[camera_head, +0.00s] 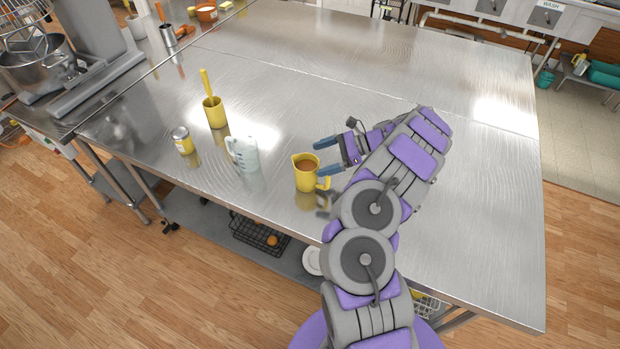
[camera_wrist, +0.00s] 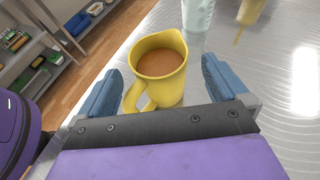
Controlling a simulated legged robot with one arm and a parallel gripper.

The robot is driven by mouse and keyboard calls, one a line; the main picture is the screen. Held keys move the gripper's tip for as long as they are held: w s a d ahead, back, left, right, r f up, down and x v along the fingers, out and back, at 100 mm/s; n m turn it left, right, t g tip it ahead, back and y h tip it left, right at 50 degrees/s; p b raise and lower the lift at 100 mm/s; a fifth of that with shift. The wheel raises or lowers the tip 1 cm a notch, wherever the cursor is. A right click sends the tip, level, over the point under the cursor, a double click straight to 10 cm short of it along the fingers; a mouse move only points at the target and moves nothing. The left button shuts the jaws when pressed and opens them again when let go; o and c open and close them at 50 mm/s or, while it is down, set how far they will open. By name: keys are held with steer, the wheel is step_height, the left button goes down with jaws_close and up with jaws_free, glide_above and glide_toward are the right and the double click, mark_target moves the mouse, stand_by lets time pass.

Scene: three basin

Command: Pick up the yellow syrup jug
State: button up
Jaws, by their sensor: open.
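The yellow syrup jug (camera_head: 306,173) stands upright on the metal table near its front edge, filled with brown liquid. Its handle points right in the head view. My gripper (camera_head: 325,156) is open just right of the jug, with its blue fingertips pointing left. In the wrist view, the jug (camera_wrist: 160,68) is ahead of my gripper (camera_wrist: 172,85), with its handle toward the palm, between the two spread fingers. I cannot tell whether a finger touches the jug.
A clear measuring jug (camera_head: 243,154), a yellow container with a yellow-handled utensil (camera_head: 214,112) and a small yellow-labelled can (camera_head: 182,140) stand to the left. A mixer (camera_head: 85,60) stands at the far left. The table's right and back (camera_head: 440,75) are clear.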

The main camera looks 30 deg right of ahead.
steer(key=shift+b+x, duration=0.45)
steer(key=shift+x, duration=2.3)
steer(key=shift+s+f, duration=0.1)
steer(key=shift+c, duration=0.5)
steer(key=c, duration=1.3)
steer(key=shift+d+r+p, duration=0.1)
steer(key=shift+r+p, duration=0.35)
steer(key=shift+r, duration=1.45)
steer(key=p, duration=0.1)
glide_toward(308, 155)
steer(key=shift+s+d+r, duration=0.15)
steer(key=shift+s+d, duration=0.35)
steer(key=shift+d, duration=0.35)
steer(key=shift+s+d+r, duration=0.2)
steer(key=shift+s+d, duration=0.25)
steer(key=shift+d, duration=0.4)
steer(key=shift+s+d+r, duration=0.15)
steer(key=shift+s+d, duration=0.35)
steer(key=shift+d, duration=0.35)
